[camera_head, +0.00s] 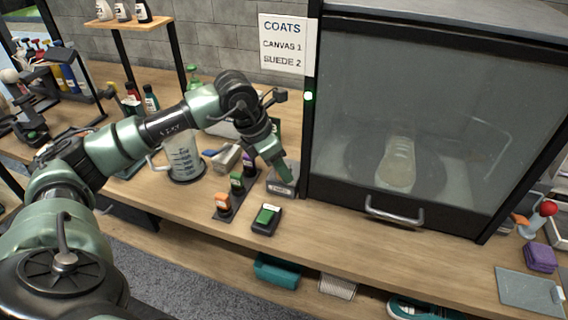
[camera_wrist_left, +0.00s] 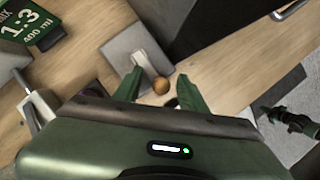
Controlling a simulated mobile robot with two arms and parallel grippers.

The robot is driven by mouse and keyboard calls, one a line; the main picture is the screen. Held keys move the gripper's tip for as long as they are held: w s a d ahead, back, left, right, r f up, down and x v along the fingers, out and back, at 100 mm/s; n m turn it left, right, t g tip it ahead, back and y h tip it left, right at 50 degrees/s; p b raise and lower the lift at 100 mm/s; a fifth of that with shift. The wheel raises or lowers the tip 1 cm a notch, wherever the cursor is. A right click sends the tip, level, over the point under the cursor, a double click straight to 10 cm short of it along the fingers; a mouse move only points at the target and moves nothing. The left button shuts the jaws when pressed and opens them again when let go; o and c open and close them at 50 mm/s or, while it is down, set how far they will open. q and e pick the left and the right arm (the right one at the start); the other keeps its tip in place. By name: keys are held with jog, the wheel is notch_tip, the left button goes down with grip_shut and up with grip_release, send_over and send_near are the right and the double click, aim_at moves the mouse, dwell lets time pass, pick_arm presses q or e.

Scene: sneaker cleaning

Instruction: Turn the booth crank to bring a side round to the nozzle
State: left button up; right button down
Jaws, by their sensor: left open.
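The spray booth (camera_head: 335,150) stands at the right of the bench with its glass front shut. Inside, a pale shoe (camera_head: 398,163) is seen through the glass on a dark round turntable (camera_head: 356,172). My left gripper (camera_head: 279,166) is open and reaches down just left of the booth, over a small grey block (camera_head: 283,188). My right gripper is not seen.
A measuring jug (camera_head: 184,160), small bottles on a dark strip (camera_head: 222,212) and a black device with a green top (camera_head: 266,218) stand near the arm. A handle (camera_head: 394,212) juts from the booth's front. The bench front before the booth is mostly clear.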

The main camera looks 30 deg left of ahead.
pick_arm(q)
jog(key=shift+s+f, duration=0.1)
jog(key=shift+d, duration=0.2)
jog(key=shift+c, duration=0.6)
jog(key=c, duration=0.5)
jog(key=shift+a, duration=0.1)
grip_shut()
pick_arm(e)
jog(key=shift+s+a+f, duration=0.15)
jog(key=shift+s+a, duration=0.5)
